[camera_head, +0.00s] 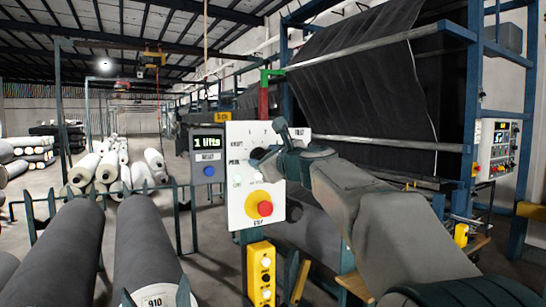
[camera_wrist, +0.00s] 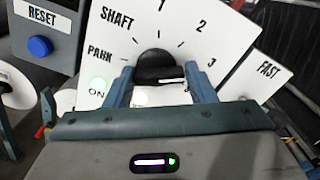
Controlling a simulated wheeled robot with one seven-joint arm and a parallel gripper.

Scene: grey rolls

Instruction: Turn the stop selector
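The selector is a black rounded knob (camera_wrist: 160,66) on a white panel (camera_head: 240,190). Marks around it read PARK, SHAFT, 1, 2 and 3 in the wrist view. In the head view the knob (camera_head: 257,153) is partly hidden by my gripper (camera_head: 268,160). In the wrist view my gripper (camera_wrist: 160,78) has its two blue-grey fingers apart, one on each side of the knob's lower part, with small gaps visible. I cannot tell whether a finger touches the knob. The knob's lower part and its pointer direction are unclear.
A red push button on a yellow disc (camera_head: 252,206) sits below the knob. A lit ON lamp (camera_wrist: 98,84) is at the panel's left. A grey box (camera_head: 208,155) with a "1 lifts" display and blue RESET button stands left. Large grey rolls (camera_head: 145,240) lie at lower left.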

